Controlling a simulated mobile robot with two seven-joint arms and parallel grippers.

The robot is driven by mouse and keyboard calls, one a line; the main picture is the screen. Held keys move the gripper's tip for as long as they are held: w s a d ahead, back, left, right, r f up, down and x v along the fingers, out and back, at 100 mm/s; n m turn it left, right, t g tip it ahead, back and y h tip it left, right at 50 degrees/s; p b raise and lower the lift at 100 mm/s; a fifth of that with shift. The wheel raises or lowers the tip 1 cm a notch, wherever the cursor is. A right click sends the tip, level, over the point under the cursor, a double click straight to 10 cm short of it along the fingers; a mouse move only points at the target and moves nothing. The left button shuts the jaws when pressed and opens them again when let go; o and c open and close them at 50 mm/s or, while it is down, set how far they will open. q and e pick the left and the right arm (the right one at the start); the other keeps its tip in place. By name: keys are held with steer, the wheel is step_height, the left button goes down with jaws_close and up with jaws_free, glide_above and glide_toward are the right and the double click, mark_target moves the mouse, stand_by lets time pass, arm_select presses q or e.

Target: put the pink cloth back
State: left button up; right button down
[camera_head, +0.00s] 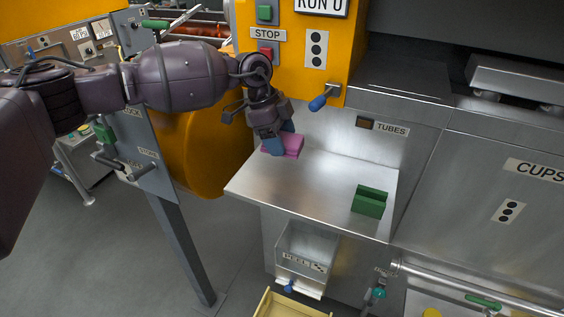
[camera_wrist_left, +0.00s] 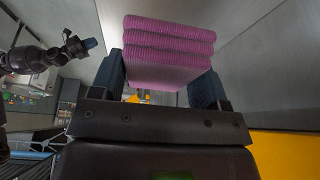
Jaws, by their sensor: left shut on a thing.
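The pink cloth is a thick folded pad (camera_head: 292,146) at the back left of the steel shelf (camera_head: 325,180) in the head view. In the left wrist view the cloth (camera_wrist_left: 168,48) shows several ribbed layers between the two blue fingers. My left gripper (camera_head: 275,146) points down and is shut on the cloth. I cannot tell whether the cloth touches the shelf. A green slotted holder (camera_head: 369,202) stands at the shelf's front right, and its slot looks empty. A dark arm-like part with a blue tip (camera_wrist_left: 75,44), perhaps my right gripper, shows at the left of the wrist view.
A blue-tipped lever (camera_head: 319,103) juts from the orange housing (camera_head: 287,80) above the shelf. The shelf between cloth and green holder is clear. Below are a clear peel bin (camera_head: 305,248) and a yellow tray (camera_head: 288,306). A steel wall (camera_head: 350,140) closes the back.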

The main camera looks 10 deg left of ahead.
mark_target(286, 179)
arm_select(q)
step_height(286, 179, down, 9)
steer(key=shift+r+p, duration=0.1)
steer(key=shift+p, duration=0.55)
steer(key=shift+f, duration=0.35)
